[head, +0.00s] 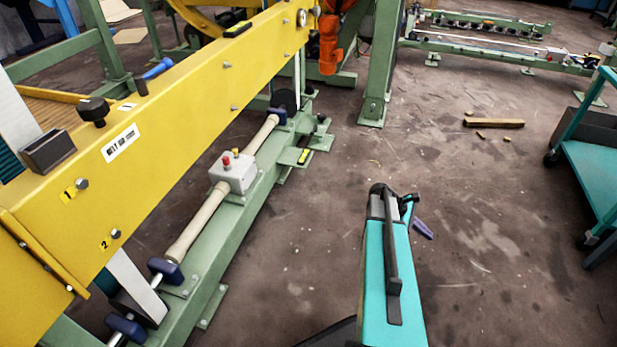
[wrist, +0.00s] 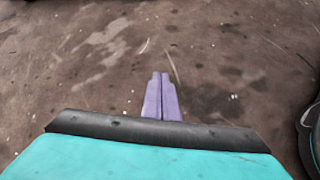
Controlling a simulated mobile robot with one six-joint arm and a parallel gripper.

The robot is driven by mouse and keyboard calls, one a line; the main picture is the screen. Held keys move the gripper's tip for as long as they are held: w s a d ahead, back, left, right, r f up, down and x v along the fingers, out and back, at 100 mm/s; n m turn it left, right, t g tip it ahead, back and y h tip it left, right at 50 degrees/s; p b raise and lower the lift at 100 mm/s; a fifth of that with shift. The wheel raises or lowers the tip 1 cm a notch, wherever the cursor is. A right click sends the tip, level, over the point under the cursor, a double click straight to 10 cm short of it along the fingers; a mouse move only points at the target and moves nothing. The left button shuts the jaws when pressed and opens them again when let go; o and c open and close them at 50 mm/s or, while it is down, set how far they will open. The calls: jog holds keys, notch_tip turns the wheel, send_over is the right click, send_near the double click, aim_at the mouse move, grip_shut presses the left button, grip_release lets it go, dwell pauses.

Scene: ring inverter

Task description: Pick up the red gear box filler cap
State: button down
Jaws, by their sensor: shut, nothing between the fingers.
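My gripper (wrist: 160,80) shows in the wrist view as two purple fingers pressed side by side, shut and empty, over bare floor. In the head view its purple fingertips (head: 424,231) show just right of my teal arm, well apart from the machine. A small red knob (head: 226,161) stands on a light grey box (head: 233,172) on the green rail, left of my gripper; I cannot tell whether it is the filler cap. An orange gear-motor-like unit (head: 329,48) hangs at the top middle; no separate red cap is clear on it.
A long yellow beam (head: 190,75) and a green frame (head: 215,240) fill the left side. A green post (head: 380,70) stands at the back. Wooden blocks (head: 493,123) lie on the floor. A teal cart (head: 595,170) is at the right. The middle floor is mostly clear.

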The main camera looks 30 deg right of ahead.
jog(key=s+d+r+n+g+h+p, duration=0.1)
jog(key=d+r+n+h, duration=0.3)
jog(key=d+r, duration=1)
jog(key=shift+s+d+g+h+p, duration=0.3)
jog(key=shift+s+d+g+p, duration=0.15)
jog(key=shift+s, duration=0.4)
jog(key=c, duration=2.5)
grip_release()
